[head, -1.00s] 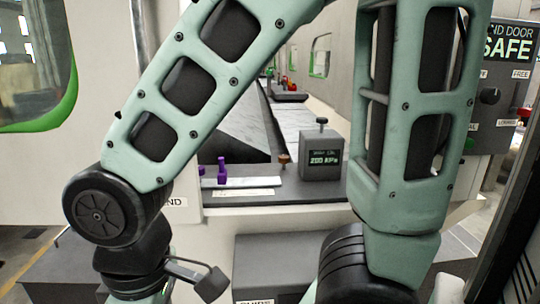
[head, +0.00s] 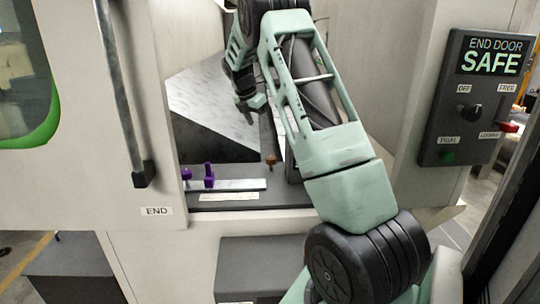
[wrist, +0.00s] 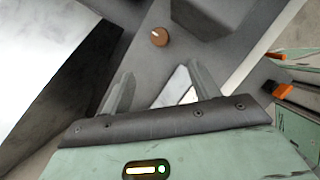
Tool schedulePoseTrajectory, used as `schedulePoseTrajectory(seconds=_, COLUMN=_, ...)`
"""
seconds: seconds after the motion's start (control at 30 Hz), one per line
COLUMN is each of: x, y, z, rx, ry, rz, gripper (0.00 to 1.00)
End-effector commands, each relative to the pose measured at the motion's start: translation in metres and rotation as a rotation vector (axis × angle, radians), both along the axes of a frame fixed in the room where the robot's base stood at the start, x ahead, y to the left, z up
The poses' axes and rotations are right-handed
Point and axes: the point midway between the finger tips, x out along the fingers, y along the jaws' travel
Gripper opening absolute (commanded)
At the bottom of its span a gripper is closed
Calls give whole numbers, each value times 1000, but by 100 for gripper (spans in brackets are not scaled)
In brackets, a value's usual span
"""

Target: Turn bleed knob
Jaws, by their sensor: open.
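A small brown-orange knob (head: 271,161), which looks like the bleed knob, stands on the dark grey ledge (head: 225,203) inside the machine opening. In the wrist view the knob (wrist: 159,36) has a pale mark on its top and sits ahead of my fingers, a little left of centre. My gripper (head: 251,108) is open and empty, reaching into the opening above and behind the knob in the head view. In the wrist view both fingers of the gripper (wrist: 159,92) are spread, with nothing between them. The gauge box beside the knob is mostly hidden behind my arm in the head view.
A dark box (wrist: 203,17) stands close to the knob in the wrist view. Two purple pegs (head: 209,175) stand by a pale strip left of the knob. An end door panel (head: 471,100) reading SAFE is on the right. A door with a handle (head: 125,95) is at left.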

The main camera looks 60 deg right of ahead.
Motion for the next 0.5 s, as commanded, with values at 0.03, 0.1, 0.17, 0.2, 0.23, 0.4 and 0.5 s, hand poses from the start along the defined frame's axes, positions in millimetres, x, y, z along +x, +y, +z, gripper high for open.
schedulePoseTrajectory(seconds=0.03, x=-1, y=-4, z=-2, rx=-1, ry=7, rz=5, gripper=61)
schedulePoseTrajectory(seconds=0.1, x=-1, y=-7, z=-8, rx=-1, ry=9, rz=8, gripper=61)
schedulePoseTrajectory(seconds=0.17, x=-2, y=-9, z=-16, rx=0, ry=10, rz=8, gripper=61)
schedulePoseTrajectory(seconds=0.2, x=-2, y=-12, z=-22, rx=0, ry=9, rz=7, gripper=61)
schedulePoseTrajectory(seconds=0.23, x=-3, y=-14, z=-27, rx=0, ry=9, rz=7, gripper=61)
schedulePoseTrajectory(seconds=0.4, x=-4, y=-27, z=-60, rx=0, ry=9, rz=6, gripper=61)
schedulePoseTrajectory(seconds=0.5, x=-5, y=-35, z=-79, rx=1, ry=9, rz=6, gripper=61)
